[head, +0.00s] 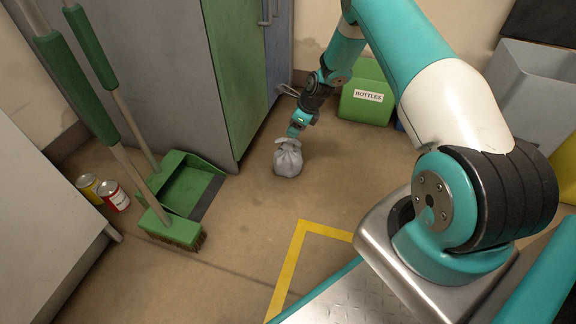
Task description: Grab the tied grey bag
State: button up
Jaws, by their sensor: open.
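The tied grey bag (288,160) stands upright on the brown floor near the middle of the head view, with its knotted top uppermost. My gripper (294,131) hangs from the arm right at the bag's knotted top. It is open. The fingers are small in this view, and I cannot tell whether they touch the knot or sit just above or behind it. The bag's body is in plain view below the gripper.
A green and grey cabinet (238,85) stands to the left behind the bag. A green dustpan (183,185), broom (172,228) and two cans (113,196) are at left. A green bottles bin (366,97) stands behind right. Floor around the bag is clear.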

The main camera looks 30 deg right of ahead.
aim_at(289, 140)
jog(key=shift+b+x, duration=0.4)
jog(key=shift+x, duration=0.85)
jog(key=b+x, duration=0.4)
jog(key=shift+s+f, duration=0.3)
jog(key=shift+f, duration=0.1)
jog(key=shift+w+f+b, duration=0.15)
jog(key=shift+f+b, duration=0.1)
jog(key=shift+b, duration=0.2)
jog(key=shift+r, duration=0.1)
jog(key=shift+c, duration=0.4)
grip_shut()
